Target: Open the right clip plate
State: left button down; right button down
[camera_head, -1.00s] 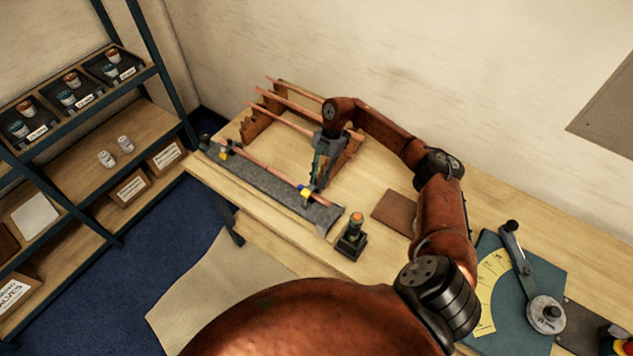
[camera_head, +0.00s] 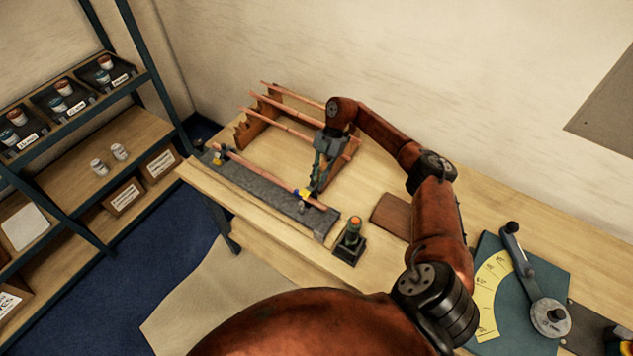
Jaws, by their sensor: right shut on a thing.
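The grey fixture bar (camera_head: 262,190) lies along the front left edge of the bench, with a copper pipe (camera_head: 255,168) along it. The right clip plate (camera_head: 304,193) is a small yellow piece near the bar's right end, at the pipe. The left clip (camera_head: 216,160) is another small yellow piece at the far end. My right gripper (camera_head: 314,184) reaches down from above and is shut at the right clip plate. Its fingers partly cover that spot, and the plate's exact angle is too small to tell. My left gripper is not in view.
A wooden rack (camera_head: 252,130) with several copper pipes stands behind the bar. A brown board (camera_head: 394,213) and a bending tool (camera_head: 535,285) lie to the right.

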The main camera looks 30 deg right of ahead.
jog(key=shift+s+f, duration=0.1)
jog(key=b, duration=0.1)
jog(key=y+b, duration=0.1)
jog(key=b, duration=0.1)
jog(key=shift+d+f, duration=0.2)
jog(key=shift+d, duration=0.1)
jog(key=c, duration=1.6)
grip_release()
jog(key=shift+w, duration=0.2)
jog(key=shift+r, duration=0.1)
jog(key=shift+v, duration=3)
